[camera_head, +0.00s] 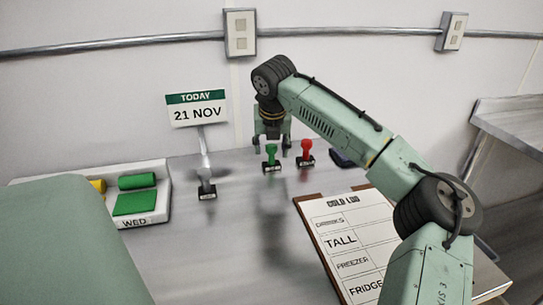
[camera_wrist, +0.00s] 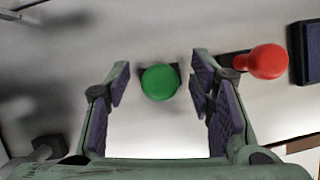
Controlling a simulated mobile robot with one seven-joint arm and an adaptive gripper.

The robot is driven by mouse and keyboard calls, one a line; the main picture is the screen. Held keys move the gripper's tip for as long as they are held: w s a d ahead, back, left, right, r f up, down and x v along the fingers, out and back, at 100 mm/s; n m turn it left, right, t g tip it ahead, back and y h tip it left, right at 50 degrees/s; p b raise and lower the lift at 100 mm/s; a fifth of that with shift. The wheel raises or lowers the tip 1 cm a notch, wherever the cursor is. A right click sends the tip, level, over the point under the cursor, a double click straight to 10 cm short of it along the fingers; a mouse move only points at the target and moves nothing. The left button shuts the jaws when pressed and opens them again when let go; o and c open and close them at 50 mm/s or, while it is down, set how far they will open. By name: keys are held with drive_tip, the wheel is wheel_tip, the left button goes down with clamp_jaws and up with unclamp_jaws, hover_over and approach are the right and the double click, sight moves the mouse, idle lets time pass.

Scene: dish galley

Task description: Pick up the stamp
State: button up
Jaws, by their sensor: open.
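Three stamps stand upright on the metal counter in the head view. The green-handled stamp (camera_head: 271,157) is in the middle, the red-handled stamp (camera_head: 306,152) is just to its right, and a grey-handled stamp (camera_head: 206,183) is to the left. My gripper (camera_head: 272,136) points down at the green stamp. In the wrist view, the round green handle (camera_wrist: 160,82) shows between the two spread fingers of my gripper (camera_wrist: 160,88), with a gap on each side. The red stamp (camera_wrist: 266,62) lies outside the right finger. The green stamp's base is mostly hidden below its handle.
A dark pad (camera_head: 342,158) lies right of the red stamp. A clipboard (camera_head: 318,230) with a log sheet lies front right. A date sign (camera_head: 196,108) stands behind the grey stamp. A pale tray (camera_head: 160,205) marked WED sits left. The front middle counter is clear.

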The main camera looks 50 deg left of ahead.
sight(272, 145)
clamp_jaws()
idle(0.5)
drive_tip(key=shift+r, duration=0.1)
wheel_tip(272, 145, up, 10)
drive_tip(key=shift+f+b, duration=0.1)
drive_tip(key=shift+b, duration=0.4)
drive_tip(key=c, duration=0.7)
unclamp_jaws()
drive_tip(key=shift+c, duration=1.4)
